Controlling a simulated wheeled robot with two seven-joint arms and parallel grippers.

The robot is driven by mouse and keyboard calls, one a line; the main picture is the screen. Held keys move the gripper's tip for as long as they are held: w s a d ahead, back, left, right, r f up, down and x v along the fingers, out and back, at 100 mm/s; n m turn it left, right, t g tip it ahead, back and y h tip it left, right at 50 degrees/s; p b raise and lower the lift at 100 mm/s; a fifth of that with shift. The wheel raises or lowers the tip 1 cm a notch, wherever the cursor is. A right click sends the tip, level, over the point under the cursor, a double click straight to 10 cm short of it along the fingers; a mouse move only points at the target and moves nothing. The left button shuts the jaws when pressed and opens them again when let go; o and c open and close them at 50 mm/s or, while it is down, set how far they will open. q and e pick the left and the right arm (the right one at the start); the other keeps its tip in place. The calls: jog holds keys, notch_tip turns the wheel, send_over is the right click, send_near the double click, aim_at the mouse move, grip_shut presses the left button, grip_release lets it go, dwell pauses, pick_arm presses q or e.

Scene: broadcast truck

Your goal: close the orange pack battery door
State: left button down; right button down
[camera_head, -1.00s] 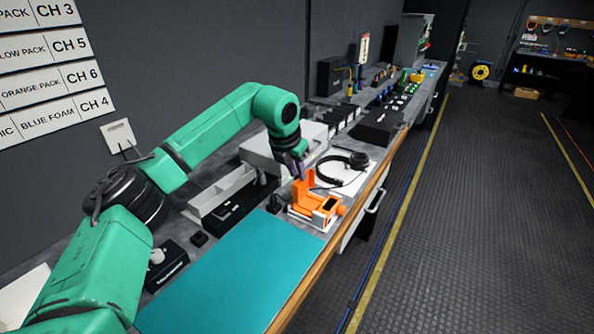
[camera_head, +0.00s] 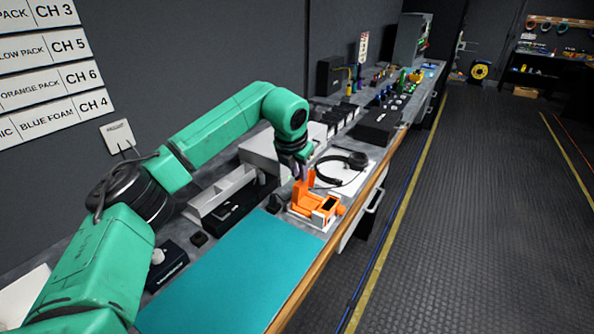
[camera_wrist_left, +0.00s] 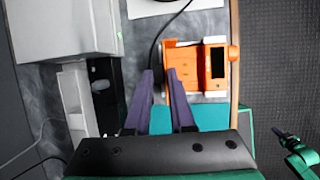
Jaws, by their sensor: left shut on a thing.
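The orange pack (camera_head: 318,207) rests on a white sheet on the bench in the head view, with its battery door (camera_head: 300,192) standing up at its left side. In the left wrist view the orange pack (camera_wrist_left: 200,68) lies just beyond the fingertips, with a dark window in its right part. My left gripper (camera_head: 303,174) is at the top of the raised door. Its purple fingers (camera_wrist_left: 164,74) are shut on the door, at the pack's left edge; the grip itself is partly hidden. A green arm part of mine shows at the lower right of the wrist view; its jaws are unclear.
A black headset (camera_head: 345,170) lies just behind the pack. A teal mat (camera_head: 225,275) covers the bench in front. A grey-white box (camera_head: 262,155) and a white tray (camera_head: 222,190) stand to the left. The bench edge runs close to the pack's right.

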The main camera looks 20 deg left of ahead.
pick_arm(q)
jog(key=d, duration=0.1)
jog(key=y, duration=0.1)
jog(key=d, duration=0.1)
jog(key=shift+s+d+f+y, duration=0.2)
jog(key=shift+d+f+y, duration=0.05)
jog(key=shift+d+y, duration=0.15)
jog(key=shift+s+f, duration=0.1)
jog(key=shift+f, duration=0.05)
dwell(0.8)
jog(key=c, duration=0.8)
grip_release()
jog(key=shift+a, duration=0.1)
